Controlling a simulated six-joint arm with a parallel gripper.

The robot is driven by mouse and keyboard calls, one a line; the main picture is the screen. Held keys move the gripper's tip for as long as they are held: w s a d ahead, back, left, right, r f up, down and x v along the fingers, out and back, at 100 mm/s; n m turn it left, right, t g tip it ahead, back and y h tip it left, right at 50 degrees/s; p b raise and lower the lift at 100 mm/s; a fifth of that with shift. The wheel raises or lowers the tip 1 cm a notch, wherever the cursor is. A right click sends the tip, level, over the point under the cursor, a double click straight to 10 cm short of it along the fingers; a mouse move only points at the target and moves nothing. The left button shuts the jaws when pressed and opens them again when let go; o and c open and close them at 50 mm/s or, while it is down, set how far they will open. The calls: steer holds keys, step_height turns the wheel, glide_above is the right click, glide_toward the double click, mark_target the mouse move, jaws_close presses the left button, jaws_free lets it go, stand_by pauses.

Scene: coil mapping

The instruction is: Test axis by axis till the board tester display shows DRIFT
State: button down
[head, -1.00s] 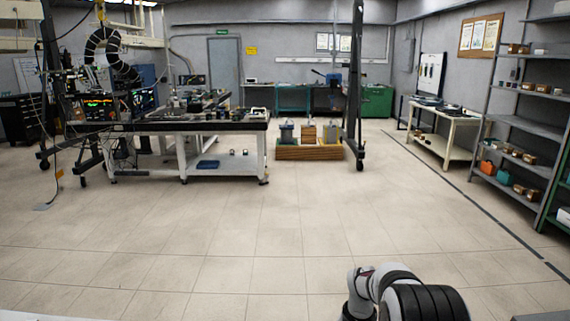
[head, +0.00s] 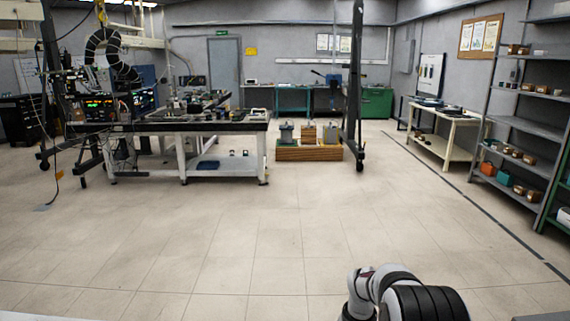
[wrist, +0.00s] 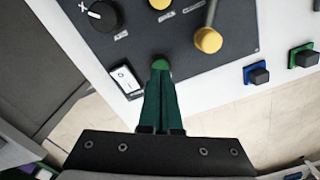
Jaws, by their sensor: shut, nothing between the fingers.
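In the wrist view, a dark control panel (wrist: 185,42) on a white housing lies before my gripper (wrist: 160,72). My gripper's two green fingers are shut together with nothing between them. A rounded green tip or button (wrist: 160,64) shows at their end; I cannot tell which, or whether they touch the panel. A black knob (wrist: 102,16) with a white mark is at upper left. A yellow-capped lever (wrist: 208,40) is at upper right. No readable tester display shows.
A black button on a blue base (wrist: 257,74) and one on a green base (wrist: 303,56) are at right. In the head view, instruments with lit, unreadable readouts (head: 98,106) stand by a workbench (head: 190,126) at left. Shelves (head: 520,125) stand right. The middle floor is clear.

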steer(key=shift+f, duration=0.95)
steer(key=shift+r, duration=3.25)
